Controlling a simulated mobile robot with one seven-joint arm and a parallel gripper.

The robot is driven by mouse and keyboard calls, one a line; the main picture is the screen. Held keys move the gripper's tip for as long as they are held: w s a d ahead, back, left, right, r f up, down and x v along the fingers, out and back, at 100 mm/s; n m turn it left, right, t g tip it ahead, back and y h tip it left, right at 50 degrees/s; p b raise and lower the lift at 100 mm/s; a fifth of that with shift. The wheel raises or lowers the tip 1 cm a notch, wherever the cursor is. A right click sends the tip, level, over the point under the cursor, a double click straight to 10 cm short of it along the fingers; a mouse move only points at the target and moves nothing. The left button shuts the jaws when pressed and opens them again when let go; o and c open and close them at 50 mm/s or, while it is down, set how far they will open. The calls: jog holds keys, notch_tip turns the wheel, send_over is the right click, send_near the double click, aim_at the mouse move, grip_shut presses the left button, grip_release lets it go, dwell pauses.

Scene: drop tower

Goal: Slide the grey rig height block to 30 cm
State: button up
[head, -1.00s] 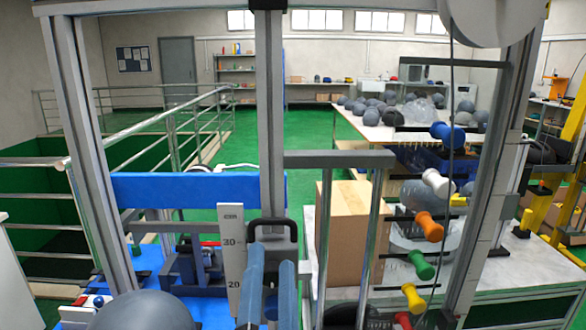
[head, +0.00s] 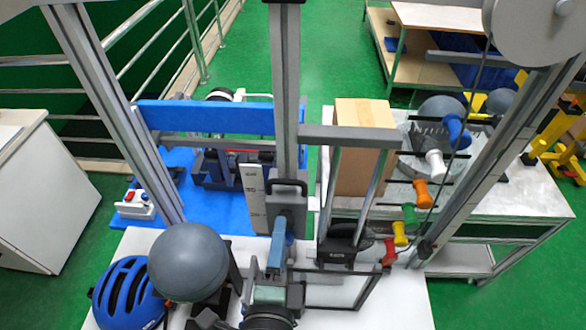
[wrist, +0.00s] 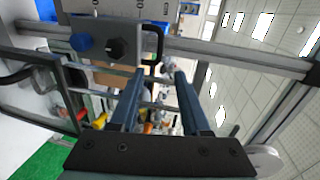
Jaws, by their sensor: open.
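The grey rig height block (head: 287,212) with a black loop handle (head: 290,186) sits on the grey upright post. It stands beside a white centimetre scale (head: 252,188); its exact reading is not clear. My gripper (head: 279,224) is in front of the block in the head view. In the wrist view my gripper (wrist: 158,76) has its two blue-grey fingers apart, with nothing held between them. The tips appear close to the handle; contact is unclear.
A blue crossbeam (head: 205,117) spans the left side. A grey headform (head: 188,262) and blue helmet (head: 128,293) are on the white table at front left. Coloured pegs (head: 437,164) run down the right side by a cardboard box (head: 352,170).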

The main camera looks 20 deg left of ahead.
aim_at(287, 183)
jog(key=p+x, duration=0.3)
jog(key=x, duration=0.9)
jog(key=shift+w+a, duration=0.1)
jog(key=shift+w, duration=0.25)
jog(key=shift+f, duration=0.1)
grip_shut()
dwell(0.9)
